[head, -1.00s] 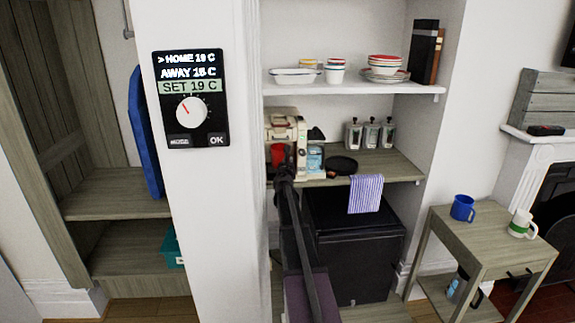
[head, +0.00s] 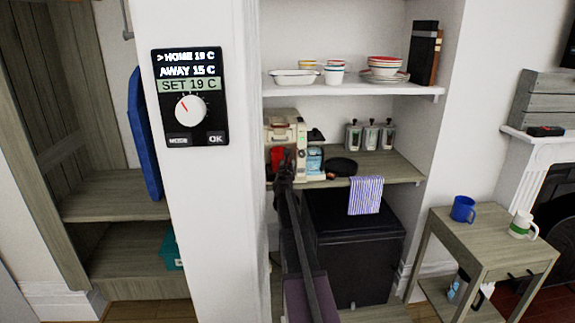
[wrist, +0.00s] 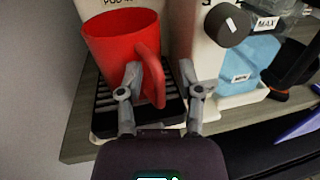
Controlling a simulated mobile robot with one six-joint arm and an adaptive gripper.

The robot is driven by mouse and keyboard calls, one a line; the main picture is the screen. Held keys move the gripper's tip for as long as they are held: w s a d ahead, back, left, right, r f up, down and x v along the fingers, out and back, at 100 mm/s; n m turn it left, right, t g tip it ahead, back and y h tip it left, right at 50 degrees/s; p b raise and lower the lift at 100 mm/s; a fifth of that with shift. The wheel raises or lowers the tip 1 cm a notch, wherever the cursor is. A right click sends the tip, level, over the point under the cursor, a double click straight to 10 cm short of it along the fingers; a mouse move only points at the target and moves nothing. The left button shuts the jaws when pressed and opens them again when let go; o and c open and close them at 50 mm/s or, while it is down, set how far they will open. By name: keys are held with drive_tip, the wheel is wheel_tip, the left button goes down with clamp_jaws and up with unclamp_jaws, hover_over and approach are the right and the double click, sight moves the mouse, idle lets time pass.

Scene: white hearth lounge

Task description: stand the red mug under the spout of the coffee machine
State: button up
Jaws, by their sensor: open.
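The red mug (wrist: 115,45) stands over the black slatted drip tray (wrist: 108,116) of the cream coffee machine (head: 283,133), open side up. Its handle faces my gripper. The mug also shows in the head view (head: 277,154), partly behind my gripper. My gripper (wrist: 161,78) is open in the wrist view, with the mug's handle between its fingers, nearer the left one. I cannot tell whether the left finger touches the handle. The spout is not clearly visible, so how the mug lines up with it is unclear.
A black round pan (head: 341,166) and a striped towel (head: 366,194) are farther right on the shelf. A white wall closes the left side. A blue mug (head: 463,208) stands on the side table.

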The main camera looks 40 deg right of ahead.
drive_tip(key=shift+r, duration=0.1)
drive_tip(key=v, duration=1.2)
drive_tip(key=shift+s, duration=0.1)
idle(2.4)
